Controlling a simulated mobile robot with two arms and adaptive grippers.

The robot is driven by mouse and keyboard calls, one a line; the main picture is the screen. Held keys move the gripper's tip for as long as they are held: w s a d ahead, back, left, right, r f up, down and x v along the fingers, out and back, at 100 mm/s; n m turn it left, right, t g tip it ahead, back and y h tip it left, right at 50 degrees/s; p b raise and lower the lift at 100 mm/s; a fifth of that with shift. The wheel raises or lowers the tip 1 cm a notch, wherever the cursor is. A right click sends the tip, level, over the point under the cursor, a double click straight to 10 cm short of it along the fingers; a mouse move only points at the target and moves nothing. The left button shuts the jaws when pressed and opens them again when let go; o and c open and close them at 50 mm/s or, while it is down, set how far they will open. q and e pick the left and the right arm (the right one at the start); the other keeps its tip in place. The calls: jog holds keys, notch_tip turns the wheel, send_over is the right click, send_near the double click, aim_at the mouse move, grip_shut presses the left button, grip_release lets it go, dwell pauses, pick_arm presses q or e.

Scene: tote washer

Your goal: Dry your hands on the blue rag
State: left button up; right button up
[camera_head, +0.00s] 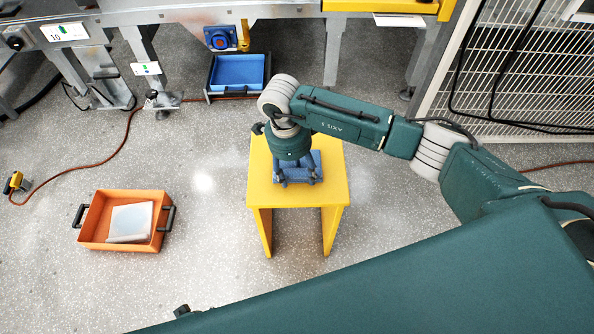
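The blue rag (318,160) lies on top of a small yellow stool (335,185) in the middle of the head view. My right arm reaches in from the right, and its gripper (297,178) points down over the rag. Its two fingers stand apart at the rag, with blue cloth showing around and between them. Whether the fingertips touch the cloth I cannot tell. The gripper's body hides part of the rag. My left gripper is not in view.
An orange crate (88,226) with a pale flat item (130,222) stands on the floor at left. A blue bin (238,72) sits below the metal machine frame (200,15) at the back. A red hose (112,155) crosses the left floor. A white mesh panel (520,75) stands back right.

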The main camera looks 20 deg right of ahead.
jog(key=shift+r, duration=0.1)
notch_tip(320, 180, up, 12)
jog(key=a, duration=0.1)
jog(key=shift+w+a, duration=0.2)
